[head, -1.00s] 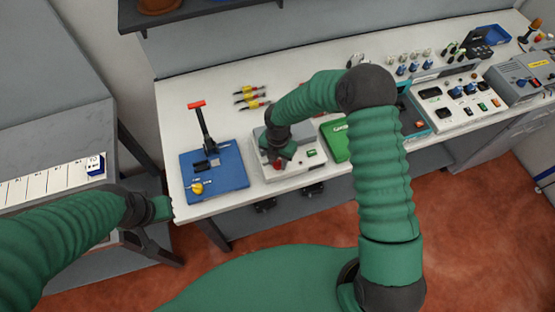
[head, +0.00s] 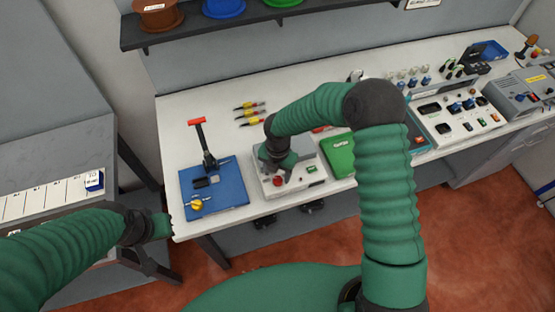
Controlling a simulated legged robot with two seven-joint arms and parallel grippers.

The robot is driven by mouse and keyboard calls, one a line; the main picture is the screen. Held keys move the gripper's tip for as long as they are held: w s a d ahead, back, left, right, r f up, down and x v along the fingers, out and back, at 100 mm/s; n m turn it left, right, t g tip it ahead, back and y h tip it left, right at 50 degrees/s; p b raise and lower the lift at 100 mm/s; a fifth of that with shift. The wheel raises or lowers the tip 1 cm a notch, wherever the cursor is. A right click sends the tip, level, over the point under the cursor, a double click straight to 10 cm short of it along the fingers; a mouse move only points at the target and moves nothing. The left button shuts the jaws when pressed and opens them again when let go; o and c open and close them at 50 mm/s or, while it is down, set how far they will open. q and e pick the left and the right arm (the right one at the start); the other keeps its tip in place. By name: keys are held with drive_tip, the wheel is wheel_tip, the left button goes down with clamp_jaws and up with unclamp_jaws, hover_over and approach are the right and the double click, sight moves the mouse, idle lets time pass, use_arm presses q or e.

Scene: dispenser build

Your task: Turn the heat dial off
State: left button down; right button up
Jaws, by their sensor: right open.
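No heat dial label can be read, so I cannot tell whether the red knob is the dial. My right gripper (head: 276,168) is open, pointing down over the back left of the box, just behind the red knob. Its fingers are small and dark, and contact cannot be made out. It hides part of the box top. My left gripper (head: 160,226) is far off, beyond the bench's front left corner.
A blue board (head: 226,190) with a red-handled lever (head: 203,139) and yellow knob (head: 196,204) lies left of the box. A green case (head: 340,157) stands close on the right. Yellow-red connectors (head: 250,113) lie behind. A shelf (head: 190,36) overhangs the back.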

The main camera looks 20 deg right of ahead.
sight(278, 177)
wheel_tip(278, 177, up, 14)
drive_tip(key=b, duration=0.1)
idle(0.4)
drive_tip(key=s+d+f+m+t+b, duration=0.1)
drive_tip(key=s+d+f+m+b, duration=0.1)
drive_tip(key=s+m, duration=0.6)
drive_tip(key=s+d+f+m+t+b, duration=0.1)
drive_tip(key=s+d+f+m+b, duration=0.2)
drive_tip(key=m, duration=1.6)
drive_tip(key=s+f+b, duration=0.1)
drive_tip(key=s+f, duration=0.1)
drive_tip(key=s, duration=0.2)
drive_tip(key=shift+s+d+f+m+t+b, duration=0.2)
drive_tip(key=shift+s+d+m+t+b, duration=0.05)
drive_tip(key=shift+s+m+t+b, duration=0.1)
drive_tip(key=shift+c, duration=0.4)
